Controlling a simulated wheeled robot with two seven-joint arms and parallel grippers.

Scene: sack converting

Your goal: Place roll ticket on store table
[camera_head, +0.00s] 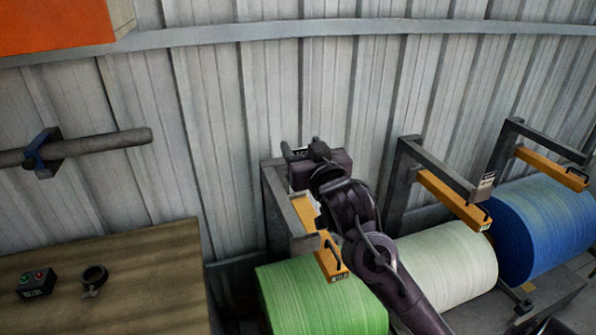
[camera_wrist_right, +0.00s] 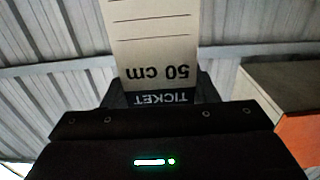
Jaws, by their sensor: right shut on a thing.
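My right gripper (camera_head: 298,152) is raised in front of the corrugated wall, above the green roll. In the right wrist view its jaws are shut on a beige ticket (camera_wrist_right: 155,35), printed "50 cm" and "TICKET", with ruled lines. The lettering appears upside down there. In the head view I cannot clearly make out the ticket at the gripper. A wooden table (camera_head: 120,265) is at the lower left, well apart from the gripper; I cannot tell whether it is the store table. My left gripper is not in view.
Green (camera_head: 320,300), white (camera_head: 450,262) and blue (camera_head: 545,225) rolls stand along the wall under grey frames with orange bars. The table holds a button box (camera_head: 36,283) and a dark ring clamp (camera_head: 93,278), with bare wood around them. A horizontal bar (camera_head: 100,143) is above it.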

